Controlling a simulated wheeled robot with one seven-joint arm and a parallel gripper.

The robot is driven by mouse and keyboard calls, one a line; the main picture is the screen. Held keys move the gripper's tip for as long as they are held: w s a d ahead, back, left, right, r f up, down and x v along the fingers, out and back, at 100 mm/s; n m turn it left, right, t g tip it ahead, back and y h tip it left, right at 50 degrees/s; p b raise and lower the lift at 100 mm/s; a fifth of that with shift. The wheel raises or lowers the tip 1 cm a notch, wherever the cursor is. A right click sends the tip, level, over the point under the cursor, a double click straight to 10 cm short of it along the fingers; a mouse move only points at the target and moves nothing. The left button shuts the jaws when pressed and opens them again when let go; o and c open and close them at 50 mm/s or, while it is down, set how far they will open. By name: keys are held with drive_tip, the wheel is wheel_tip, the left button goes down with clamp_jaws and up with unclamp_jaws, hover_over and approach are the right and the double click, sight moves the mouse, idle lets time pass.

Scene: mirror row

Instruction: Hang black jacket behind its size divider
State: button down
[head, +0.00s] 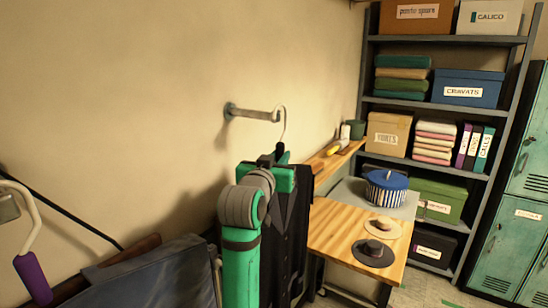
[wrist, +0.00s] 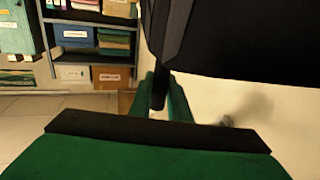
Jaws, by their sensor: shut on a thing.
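The black jacket (head: 292,235) hangs from a hanger (head: 284,130) with a thin pale hook, partly hidden behind my green arm in the head view. My gripper (head: 281,153) is shut on the hanger's dark neck, above the jacket. In the wrist view my gripper (wrist: 161,95) has its two green fingers around a dark piece, and the jacket (wrist: 245,35) fills the upper right as a dark mass. The hook's top is at the free end of a short metal wall rail (head: 252,113); I cannot tell whether they touch. I can make out no size divider.
A wooden table (head: 330,235) with a black hat (head: 373,252), a cream hat (head: 383,228) and a striped blue box (head: 386,188) stands to the right. Behind are a loaded shelf (head: 400,100) and teal lockers (head: 510,235). A purple-handled bar (head: 33,278) is at lower left.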

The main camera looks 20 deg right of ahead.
drive_tip(key=s+d, duration=0.9)
drive_tip(key=s, duration=0.2)
drive_tip(key=shift+s+r, duration=0.15)
drive_tip(key=shift+r, duration=0.05)
idle(1.0)
idle(1.5)
